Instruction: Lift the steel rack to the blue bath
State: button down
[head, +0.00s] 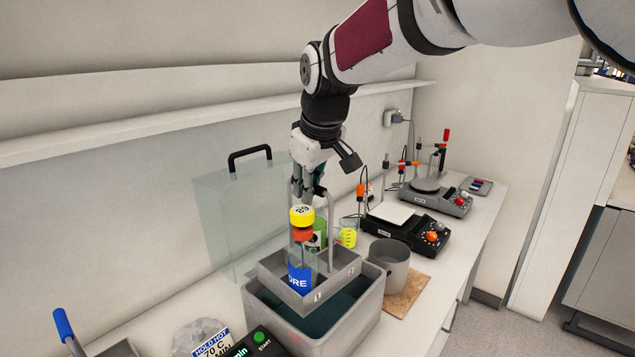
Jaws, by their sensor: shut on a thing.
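The steel rack (337,284) is an open grey tray with numbered compartments and a tall bent handle. My gripper (308,192) points down and is shut on the top of this handle. A bottle with a yellow cap (302,216), an orange neck and a blue label stands upright in the rack's front compartment. The grey-walled bath (354,331) with dark blue-green liquid is directly below. The rack is over its back part, and I cannot tell whether the rack's underside touches the liquid. The bottle hides part of the rack and handle.
A clear panel with a black handle (250,153) stands behind the rack. A grey metal pot (388,265) on a brown board is close right of the bath. A timer (258,342) is at the front.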

jog(key=s+a+p, duration=0.4)
jog(key=s+a, duration=0.2)
jog(key=s, duration=0.1)
jog(key=shift+s+r+p, duration=0.15)
jog(key=shift+s+p, duration=0.15)
jog(key=shift+p, duration=0.05)
dwell(0.5)
jog(key=s+a+p, duration=0.3)
jog(key=s+a, duration=0.4)
jog(key=s, duration=0.2)
dwell(1.3)
jog(key=shift+s+a, duration=0.15)
jog(key=s+a, duration=0.7)
jog(key=s, duration=0.2)
dwell(1.1)
jog(key=shift+s+a, duration=0.1)
